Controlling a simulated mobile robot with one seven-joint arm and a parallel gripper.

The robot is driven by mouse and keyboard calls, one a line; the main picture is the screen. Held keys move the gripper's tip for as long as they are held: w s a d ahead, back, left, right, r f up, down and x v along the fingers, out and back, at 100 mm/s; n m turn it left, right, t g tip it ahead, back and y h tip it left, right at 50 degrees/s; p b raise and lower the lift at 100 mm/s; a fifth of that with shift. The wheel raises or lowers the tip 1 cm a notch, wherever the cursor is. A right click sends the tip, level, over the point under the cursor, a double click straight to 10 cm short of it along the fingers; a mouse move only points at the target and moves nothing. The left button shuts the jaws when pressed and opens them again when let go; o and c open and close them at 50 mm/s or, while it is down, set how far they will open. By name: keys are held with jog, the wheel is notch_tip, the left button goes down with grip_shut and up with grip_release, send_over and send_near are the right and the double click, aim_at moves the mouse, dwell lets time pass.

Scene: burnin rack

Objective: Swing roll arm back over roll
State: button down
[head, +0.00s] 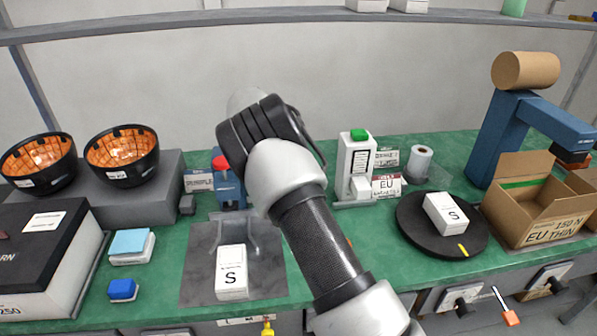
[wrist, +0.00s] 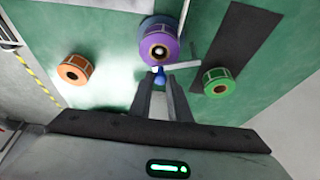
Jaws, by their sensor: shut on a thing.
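In the wrist view my gripper (wrist: 160,84) reaches up from the bottom. Its two grey fingers are closed around a small blue knob (wrist: 159,74), which seems to belong to the roll arm. A thin pale bar (wrist: 194,67), apparently part of this arm, runs right from near the knob. A purple roll (wrist: 158,48) with a dark core stands just beyond the fingertips. How the bar lies over the roll cannot be told. In the head view my own arm hides the gripper, and I cannot make out the roll arm there.
An orange roll (wrist: 75,70) is left and a green roll (wrist: 217,82) right of my fingers.

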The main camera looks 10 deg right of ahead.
jog(key=shift+a+m+g+y+p, duration=0.15)
jog(key=shift+a+m+g+p, duration=0.4)
jog(key=shift+m, duration=0.55)
jog(key=shift+a+m+g+y+p, duration=0.15)
jog(key=shift+a+m+g+p, duration=0.1)
jog(key=shift+a+m+p, duration=0.65)
jog(key=shift+d+m, duration=0.25)
jog(key=shift+m, duration=0.05)
jog(key=c, duration=1.7)
grip_release()
jog(key=shift+o, duration=0.2)
